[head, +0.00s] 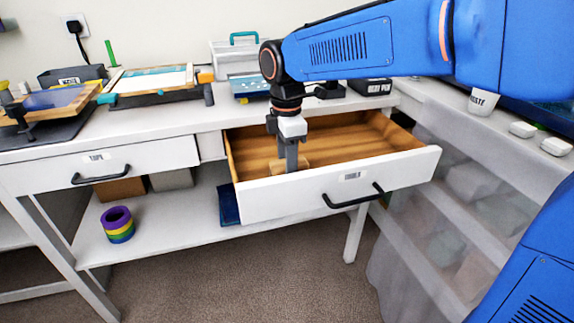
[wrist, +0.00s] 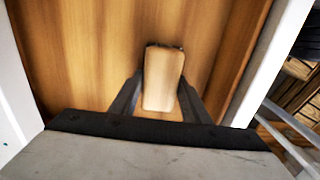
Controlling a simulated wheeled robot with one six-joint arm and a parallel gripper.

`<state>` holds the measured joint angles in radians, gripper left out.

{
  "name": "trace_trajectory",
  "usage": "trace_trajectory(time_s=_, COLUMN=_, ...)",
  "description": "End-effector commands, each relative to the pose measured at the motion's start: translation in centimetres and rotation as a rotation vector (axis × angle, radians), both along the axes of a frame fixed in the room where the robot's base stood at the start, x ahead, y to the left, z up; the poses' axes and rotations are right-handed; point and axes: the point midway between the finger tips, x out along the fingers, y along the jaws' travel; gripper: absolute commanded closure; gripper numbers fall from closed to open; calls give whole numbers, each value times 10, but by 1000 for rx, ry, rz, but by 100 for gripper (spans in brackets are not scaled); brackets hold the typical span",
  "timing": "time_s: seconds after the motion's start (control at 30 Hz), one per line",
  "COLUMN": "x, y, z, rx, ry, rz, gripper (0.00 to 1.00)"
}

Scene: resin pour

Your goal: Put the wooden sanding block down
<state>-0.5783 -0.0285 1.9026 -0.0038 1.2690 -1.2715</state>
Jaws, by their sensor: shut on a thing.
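The wooden sanding block (wrist: 163,78) is pale wood and sits between my two gripper fingers in the wrist view. My gripper (wrist: 160,100) is shut on it. In the head view my gripper (head: 291,165) points straight down inside the open drawer (head: 340,190), near its front left. Only a small part of the block (head: 304,160) shows there beside the fingers. The drawer floor below is bare brown wood. I cannot tell whether the block touches the floor or hangs just above it.
The drawer's white front has a black handle (head: 352,200) and a label. The drawer's right side is empty. A closed drawer (head: 98,168) is at the left. A screen frame (head: 150,84) and a black bin (head: 371,87) stand on the worktop. Colored tape rolls (head: 118,224) sit on the lower shelf.

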Motion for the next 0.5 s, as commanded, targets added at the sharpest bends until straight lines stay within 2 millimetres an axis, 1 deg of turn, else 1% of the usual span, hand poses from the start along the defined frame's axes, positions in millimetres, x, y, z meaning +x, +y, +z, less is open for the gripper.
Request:
trace_trajectory(time_s=0.27, x=0, y=0, z=-8, rx=0, ry=1, rz=0, gripper=86)
trace_trajectory(time_s=0.3, x=0, y=0, z=-9, rx=-1, ry=2, rz=0, gripper=55)
trace_trajectory(time_s=0.37, x=0, y=0, z=-9, rx=-2, ry=3, rz=0, gripper=41)
trace_trajectory(time_s=0.4, x=-1, y=0, z=-10, rx=-2, ry=4, rz=0, gripper=39)
trace_trajectory(time_s=0.5, x=-1, y=0, z=-11, rx=-3, ry=5, rz=0, gripper=39)
